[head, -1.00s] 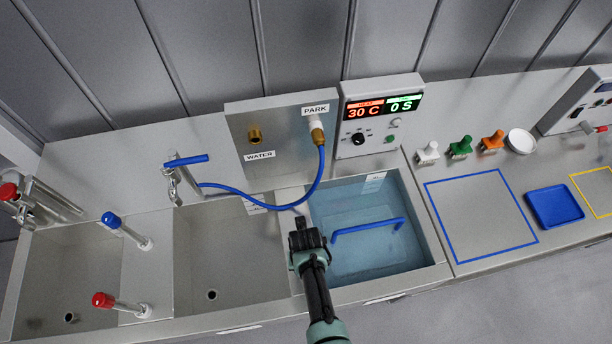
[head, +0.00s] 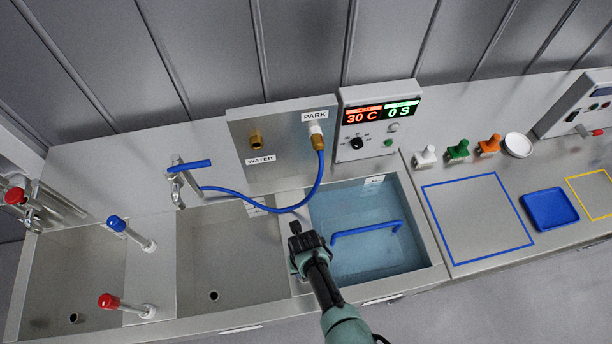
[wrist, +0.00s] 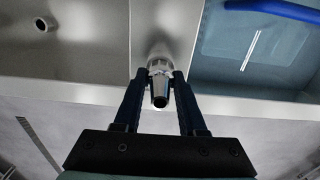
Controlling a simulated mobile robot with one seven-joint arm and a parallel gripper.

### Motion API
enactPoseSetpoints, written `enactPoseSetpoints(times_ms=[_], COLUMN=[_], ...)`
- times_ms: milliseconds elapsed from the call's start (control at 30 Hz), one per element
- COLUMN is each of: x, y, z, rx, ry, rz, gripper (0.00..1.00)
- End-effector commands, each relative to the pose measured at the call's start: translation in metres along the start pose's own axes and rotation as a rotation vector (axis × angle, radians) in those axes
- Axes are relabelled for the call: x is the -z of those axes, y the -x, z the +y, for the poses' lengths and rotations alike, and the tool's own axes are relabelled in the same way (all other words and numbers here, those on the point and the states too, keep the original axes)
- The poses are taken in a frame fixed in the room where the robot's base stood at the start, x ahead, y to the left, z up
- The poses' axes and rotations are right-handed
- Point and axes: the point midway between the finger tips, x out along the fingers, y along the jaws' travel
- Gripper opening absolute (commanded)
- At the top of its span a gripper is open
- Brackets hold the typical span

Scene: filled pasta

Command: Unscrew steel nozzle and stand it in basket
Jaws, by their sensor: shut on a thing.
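My gripper (head: 297,229) is over the divider between the middle sink and the water bath in the head view. In the wrist view my gripper (wrist: 160,76) is shut on the steel nozzle (wrist: 160,91), a short tapered metal piece with a dark round opening. A paler round part is at its far end; I cannot tell whether the two are joined. The nozzle is hidden by my gripper in the head view. A blue handle (head: 366,229) spans the water bath (head: 375,262) just right of my gripper; I cannot make out a basket below it.
A blue hose (head: 318,185) curves from the fitting marked PARK to the tap (head: 178,187), behind my gripper. The middle sink (head: 235,265) is empty.

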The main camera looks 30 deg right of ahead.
Motion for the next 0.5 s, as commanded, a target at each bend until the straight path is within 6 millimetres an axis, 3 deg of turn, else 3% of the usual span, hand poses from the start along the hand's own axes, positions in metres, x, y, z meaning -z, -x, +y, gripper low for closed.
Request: enactPoseSetpoints(times_ms=[500], x=[-0.0021], y=[0.0010], z=[0.0018], rx=[-0.005], ry=[0.094], rz=[-0.008], gripper=[0.00])
